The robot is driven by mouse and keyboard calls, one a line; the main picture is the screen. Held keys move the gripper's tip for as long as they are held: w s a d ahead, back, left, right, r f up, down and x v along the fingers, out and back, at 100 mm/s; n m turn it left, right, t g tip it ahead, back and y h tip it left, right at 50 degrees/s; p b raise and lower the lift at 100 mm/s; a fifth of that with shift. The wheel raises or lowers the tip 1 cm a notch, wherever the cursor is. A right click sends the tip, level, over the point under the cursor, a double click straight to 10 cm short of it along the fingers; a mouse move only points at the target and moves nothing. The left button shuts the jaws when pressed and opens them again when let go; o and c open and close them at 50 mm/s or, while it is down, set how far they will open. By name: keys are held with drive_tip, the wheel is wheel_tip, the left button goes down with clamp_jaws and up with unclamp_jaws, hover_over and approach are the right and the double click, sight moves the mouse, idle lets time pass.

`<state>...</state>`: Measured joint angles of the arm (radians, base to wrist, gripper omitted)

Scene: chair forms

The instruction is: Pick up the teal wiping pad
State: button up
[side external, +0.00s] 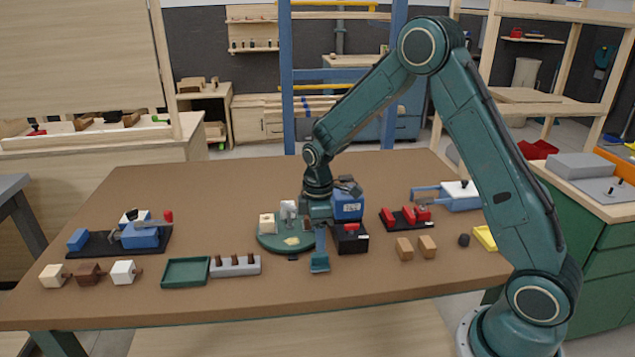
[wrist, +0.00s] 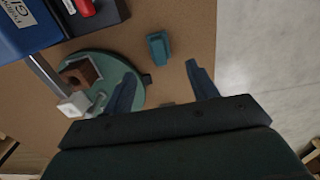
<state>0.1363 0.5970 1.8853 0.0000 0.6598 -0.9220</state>
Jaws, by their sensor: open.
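The teal wiping pad (wrist: 159,46) is a small block with a raised part, lying on the brown table beside the round green plate. In the side external view, the pad (side external: 320,265) appears at the lower end of my gripper, where it and a finger are hard to tell apart. My gripper (wrist: 160,70) is open and points down, with its two dark blue fingers apart. In the wrist view the pad sits just beyond the fingertips, towards the top of the picture, and nothing is held.
The green plate (side external: 268,243) bears small parts just left of my gripper. A blue box (side external: 348,205) on a dark base stands close on the right. A green tray (side external: 185,272) and grey peg holder (side external: 235,265) lie to the left. The front table edge is near.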

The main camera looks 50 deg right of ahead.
sight(318, 255)
drive_tip(key=shift+f, duration=1.5)
drive_tip(key=shift+f, duration=0.1)
drive_tip(key=shift+f, duration=2.45)
drive_tip(key=c, duration=1.1)
